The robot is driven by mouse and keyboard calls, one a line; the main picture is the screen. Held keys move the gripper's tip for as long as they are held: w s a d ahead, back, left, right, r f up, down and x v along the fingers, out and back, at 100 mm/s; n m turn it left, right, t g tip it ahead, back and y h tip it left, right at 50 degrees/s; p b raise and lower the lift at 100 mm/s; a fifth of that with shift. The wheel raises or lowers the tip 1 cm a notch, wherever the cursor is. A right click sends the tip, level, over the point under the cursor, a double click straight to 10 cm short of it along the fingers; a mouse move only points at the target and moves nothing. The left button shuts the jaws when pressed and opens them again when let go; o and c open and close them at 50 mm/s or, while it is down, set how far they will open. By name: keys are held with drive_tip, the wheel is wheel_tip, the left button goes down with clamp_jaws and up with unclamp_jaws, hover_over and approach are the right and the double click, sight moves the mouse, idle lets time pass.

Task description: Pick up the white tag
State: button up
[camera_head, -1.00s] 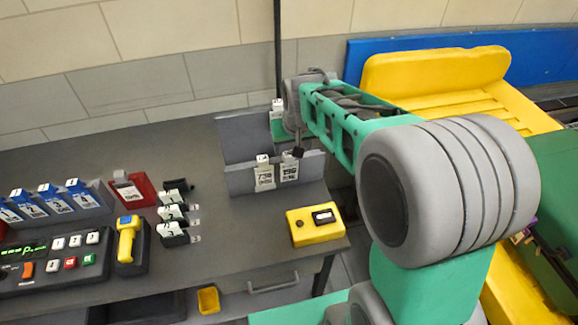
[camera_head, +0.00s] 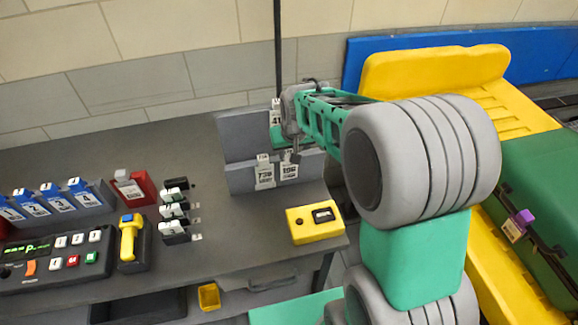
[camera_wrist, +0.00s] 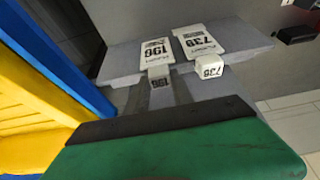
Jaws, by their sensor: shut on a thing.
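Two white tags with black numbers stand side by side in the grey holder (camera_head: 240,178) on the bench. The left tag (camera_head: 264,174) reads about 739; it also shows in the wrist view (camera_wrist: 202,40). The right tag (camera_head: 289,171) reads 196 in the wrist view (camera_wrist: 156,50). My gripper (camera_head: 294,156) is at the top of the right tag and shut on its white tab, between the grey fingers (camera_wrist: 161,92). The tag still stands in the holder.
A yellow box (camera_head: 314,225) with a dark button stands in front of the holder. Black blocks with white tags (camera_head: 172,210), a red holder (camera_head: 135,190) and a yellow scanner (camera_head: 128,240) are to the left. A green case with a purple tag (camera_head: 518,224) lies right.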

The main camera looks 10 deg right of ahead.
clamp_jaws()
idle(0.3)
